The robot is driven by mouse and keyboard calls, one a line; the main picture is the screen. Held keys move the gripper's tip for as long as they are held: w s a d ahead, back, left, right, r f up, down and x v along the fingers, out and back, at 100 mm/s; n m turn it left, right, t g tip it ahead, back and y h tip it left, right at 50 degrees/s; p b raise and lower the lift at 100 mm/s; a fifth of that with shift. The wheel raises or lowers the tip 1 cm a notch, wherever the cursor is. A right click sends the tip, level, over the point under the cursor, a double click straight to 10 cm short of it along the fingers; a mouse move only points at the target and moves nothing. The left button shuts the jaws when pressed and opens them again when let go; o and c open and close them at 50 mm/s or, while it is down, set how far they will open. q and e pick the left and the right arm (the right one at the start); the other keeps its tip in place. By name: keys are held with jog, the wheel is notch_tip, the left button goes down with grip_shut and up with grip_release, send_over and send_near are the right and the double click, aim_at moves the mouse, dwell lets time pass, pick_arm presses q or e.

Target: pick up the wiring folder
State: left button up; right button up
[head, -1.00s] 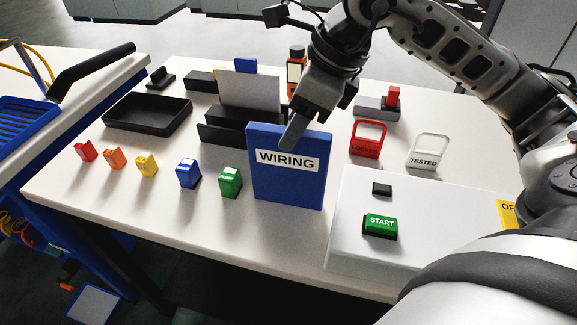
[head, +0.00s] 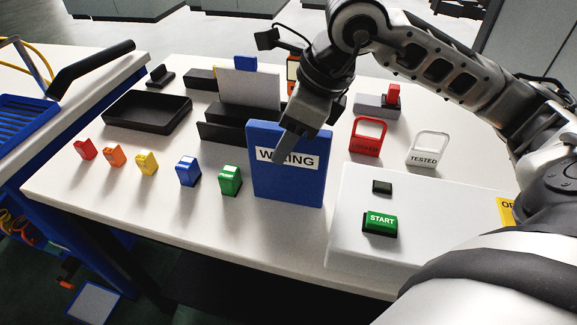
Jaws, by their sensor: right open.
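The blue wiring folder (head: 262,186) stands upright on the white table, its white "WIRING" label facing me. My right gripper (head: 284,150) comes down from above at the folder's top edge. One finger hangs in front of the folder's face and covers the middle of the label. The other finger is hidden, so I cannot see whether it is behind the folder. The gripper is open. My left gripper is not in view.
A black rack holding a grey panel (head: 248,87) stands behind the folder. A green block (head: 230,180) is close on the left. A red "LOCKED" tag (head: 367,138) and a white box with a START button (head: 379,222) are on the right. A black tray (head: 147,112) lies at the back left.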

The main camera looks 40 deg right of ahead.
jog(key=shift+f, duration=0.1)
dwell(0.4)
grip_shut()
